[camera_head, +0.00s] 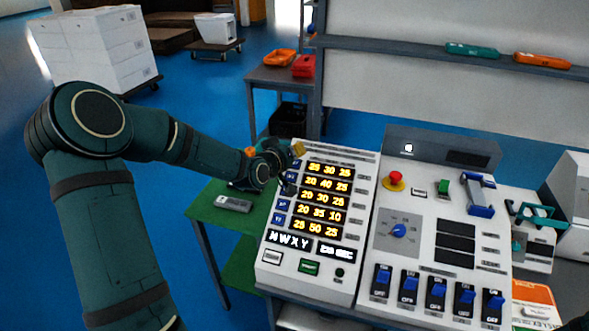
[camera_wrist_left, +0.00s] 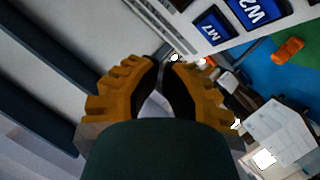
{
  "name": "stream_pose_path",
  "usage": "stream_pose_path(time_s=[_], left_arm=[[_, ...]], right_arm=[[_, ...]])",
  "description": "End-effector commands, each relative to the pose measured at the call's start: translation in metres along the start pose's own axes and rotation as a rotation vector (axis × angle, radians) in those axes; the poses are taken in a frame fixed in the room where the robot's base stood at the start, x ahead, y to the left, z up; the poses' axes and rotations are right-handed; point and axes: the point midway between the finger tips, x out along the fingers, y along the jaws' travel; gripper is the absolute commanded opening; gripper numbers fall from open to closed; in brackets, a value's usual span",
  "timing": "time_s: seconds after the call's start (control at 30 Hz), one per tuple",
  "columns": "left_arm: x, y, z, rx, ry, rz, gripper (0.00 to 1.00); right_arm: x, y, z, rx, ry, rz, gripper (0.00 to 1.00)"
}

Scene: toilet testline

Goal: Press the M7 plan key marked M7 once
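The M7 key (camera_wrist_left: 212,27) is a dark blue key with white lettering in a white frame, at the top of the left wrist view. A larger-looking W2 key (camera_wrist_left: 258,10) is beside it. In the head view, a column of blue keys (camera_head: 282,205) runs down the left side of the white console panel (camera_head: 345,262); their labels are too small to read. My left gripper (camera_head: 291,160) is at the upper end of this column and hides part of it. In the left wrist view its orange fingers (camera_wrist_left: 163,66) meet nearly tip to tip, empty, apart from the M7 key. My right gripper is out of view.
Lit yellow number displays (camera_head: 328,184) lie right of the keys. Farther right are a red button (camera_head: 394,180), a blue knob (camera_head: 398,230) and several blue rocker switches (camera_head: 437,290). A green table (camera_head: 215,205) with a grey device (camera_head: 233,204) stands left of the console.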

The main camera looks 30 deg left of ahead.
Motion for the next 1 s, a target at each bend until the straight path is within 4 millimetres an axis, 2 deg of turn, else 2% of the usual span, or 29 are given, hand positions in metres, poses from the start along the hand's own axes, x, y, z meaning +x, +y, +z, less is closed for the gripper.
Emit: stream_pose_path(time_s=[0.1,0.3,1.0], left_arm=[[0.011,-0.009,0.01,-0.001,0.0,0.001,0.0],[0.02,-0.015,0.015,0.0,0.001,0.0,0.0],[0.022,-0.016,0.016,0.0,0.0,0.0,0.0]], right_arm=[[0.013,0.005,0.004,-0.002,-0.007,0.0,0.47],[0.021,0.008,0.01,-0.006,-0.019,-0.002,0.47],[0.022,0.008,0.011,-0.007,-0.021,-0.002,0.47]])
